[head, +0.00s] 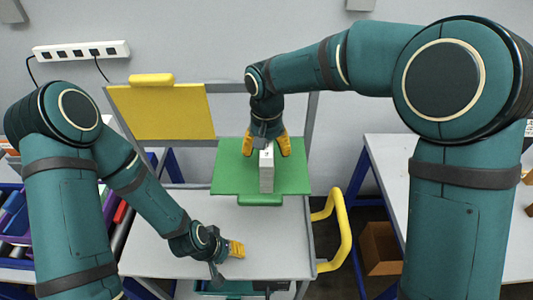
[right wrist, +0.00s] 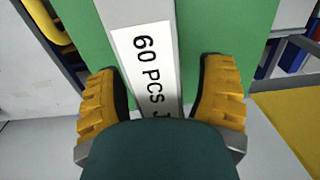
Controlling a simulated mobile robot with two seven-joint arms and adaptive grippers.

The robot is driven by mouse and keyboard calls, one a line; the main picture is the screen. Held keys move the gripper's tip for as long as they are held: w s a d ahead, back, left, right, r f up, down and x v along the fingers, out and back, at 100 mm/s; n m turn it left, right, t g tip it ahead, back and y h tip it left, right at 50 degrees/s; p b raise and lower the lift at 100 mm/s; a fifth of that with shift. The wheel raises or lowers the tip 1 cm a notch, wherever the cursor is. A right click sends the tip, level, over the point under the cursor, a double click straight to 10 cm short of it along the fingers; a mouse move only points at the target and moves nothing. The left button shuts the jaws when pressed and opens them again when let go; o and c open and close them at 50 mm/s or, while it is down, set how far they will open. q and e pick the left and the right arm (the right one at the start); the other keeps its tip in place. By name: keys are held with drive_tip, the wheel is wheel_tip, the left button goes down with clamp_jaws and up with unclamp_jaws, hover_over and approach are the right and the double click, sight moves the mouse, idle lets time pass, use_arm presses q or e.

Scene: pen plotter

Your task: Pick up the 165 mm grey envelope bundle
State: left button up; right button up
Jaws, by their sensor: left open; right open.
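The grey envelope bundle (head: 267,170) stands as a narrow upright block on the green board (head: 230,178) in the head view. In the right wrist view the bundle (right wrist: 168,12) carries a white label reading "60 PCS". My right gripper (head: 268,148) is open over the bundle. In the right wrist view its yellow fingers (right wrist: 162,95) stand on either side of the bundle, with gaps visible. The fingers' tips and the bundle's lower part are partly hidden there. My left gripper (head: 238,249) is open and empty above the grey cart top, left of the bundle.
The grey cart top (head: 180,225) is mostly clear. A yellow board (head: 165,112) stands behind on the left, and a yellow handle (head: 340,230) is on the right. Colored bins (head: 15,215) are at far left. A cardboard box (head: 380,248) is below the right table.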

clamp_jaws()
idle(0.4)
